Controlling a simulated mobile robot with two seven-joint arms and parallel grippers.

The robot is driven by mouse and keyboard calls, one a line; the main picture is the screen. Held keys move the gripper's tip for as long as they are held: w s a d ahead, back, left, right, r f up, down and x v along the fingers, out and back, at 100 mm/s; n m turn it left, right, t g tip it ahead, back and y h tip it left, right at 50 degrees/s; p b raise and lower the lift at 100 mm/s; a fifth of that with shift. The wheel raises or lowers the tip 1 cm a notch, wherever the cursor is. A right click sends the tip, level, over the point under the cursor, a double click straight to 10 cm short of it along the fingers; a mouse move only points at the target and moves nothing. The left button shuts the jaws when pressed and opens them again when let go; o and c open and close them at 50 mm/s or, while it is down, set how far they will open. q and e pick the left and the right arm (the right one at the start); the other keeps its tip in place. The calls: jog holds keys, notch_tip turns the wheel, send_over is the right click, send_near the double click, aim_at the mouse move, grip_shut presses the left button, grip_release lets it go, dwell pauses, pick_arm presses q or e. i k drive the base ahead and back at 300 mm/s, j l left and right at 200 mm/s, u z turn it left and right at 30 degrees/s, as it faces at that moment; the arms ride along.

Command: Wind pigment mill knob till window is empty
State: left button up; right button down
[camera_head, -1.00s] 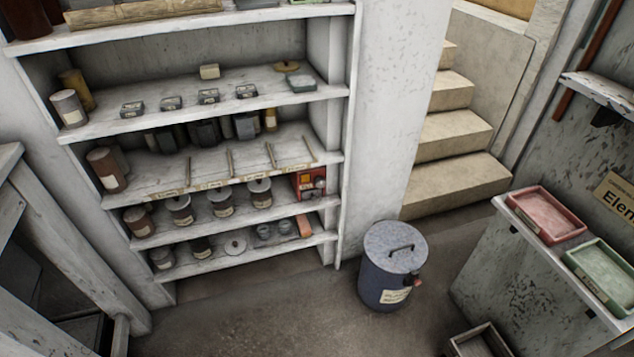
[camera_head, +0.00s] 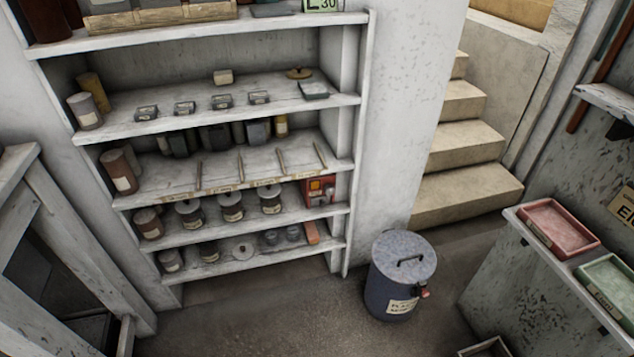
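A small red box-like device (camera_head: 319,191) with a yellow patch and small dark details on its front stands at the right end of a lower shelf. It may be the pigment mill, but its knob and window are too small to make out. A blue-grey lidded drum (camera_head: 393,290) with a pale label and a small red fitting on its right side stands on the floor right of the shelves. Neither of my grippers is in view.
A white shelf unit (camera_head: 236,191) holds several jars, tins and small boxes. Stone steps (camera_head: 465,190) rise behind the drum. At right a counter carries a red tray (camera_head: 557,226) and a green tray (camera_head: 612,281). A grey wooden frame stands at left. The floor (camera_head: 265,322) before the shelves is clear.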

aim_at(329, 189)
jog(key=i+j, duration=0.25)
jog(key=i, duration=0.2)
jog(key=i+j+z, duration=0.1)
jog(key=i, duration=0.35)
jog(key=i+j, duration=0.4)
jog(key=i+z, duration=0.05)
